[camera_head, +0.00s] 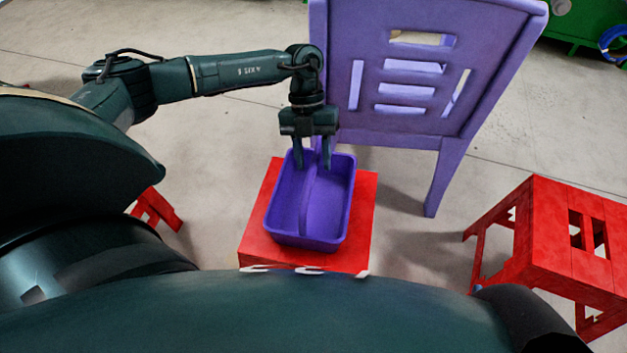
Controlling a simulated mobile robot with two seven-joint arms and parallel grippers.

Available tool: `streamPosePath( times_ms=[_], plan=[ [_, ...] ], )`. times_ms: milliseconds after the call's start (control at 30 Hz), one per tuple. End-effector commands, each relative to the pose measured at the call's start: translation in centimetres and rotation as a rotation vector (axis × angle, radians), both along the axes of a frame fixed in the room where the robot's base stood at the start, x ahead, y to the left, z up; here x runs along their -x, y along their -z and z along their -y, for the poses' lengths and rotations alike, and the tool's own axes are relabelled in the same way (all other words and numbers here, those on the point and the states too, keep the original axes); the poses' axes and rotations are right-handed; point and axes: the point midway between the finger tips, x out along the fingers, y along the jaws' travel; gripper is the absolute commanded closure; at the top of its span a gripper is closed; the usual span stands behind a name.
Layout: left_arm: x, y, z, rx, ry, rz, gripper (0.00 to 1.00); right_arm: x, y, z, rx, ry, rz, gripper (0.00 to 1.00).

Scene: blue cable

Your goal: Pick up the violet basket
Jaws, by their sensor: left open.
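The violet basket (328,203) is an open rectangular tub with a raised divider running along its middle. It sits upright on a red stool (259,240) in the centre of the camera_head view. My left gripper (312,160) points down over the basket's far end, its two fingers apart. The fingertips overlap the far rim and the far end of the divider in the picture. I cannot tell whether they touch it. My right gripper is not in view.
A violet chair (425,100) with a slotted back stands just behind the basket. Another red stool (545,225) stands at the right. A blue cable (612,42) hangs on a green object (590,20) at the top right.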

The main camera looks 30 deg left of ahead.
Motion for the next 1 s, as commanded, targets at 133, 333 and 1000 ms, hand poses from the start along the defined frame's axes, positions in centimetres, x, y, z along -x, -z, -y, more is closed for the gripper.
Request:
streamPosePath(
  times_ms=[133,333,1000],
  plan=[
    [0.53,1.78,0.59,0.0,0.0,-0.001,0.58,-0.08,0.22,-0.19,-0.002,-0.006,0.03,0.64],
    [0.54,1.79,0.65,0.001,0.0,0.0,0.58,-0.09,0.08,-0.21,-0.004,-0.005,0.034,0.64],
    [0.5,1.75,0.64,0.001,-0.001,0.001,1.0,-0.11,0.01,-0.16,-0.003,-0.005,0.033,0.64]
  ],
)
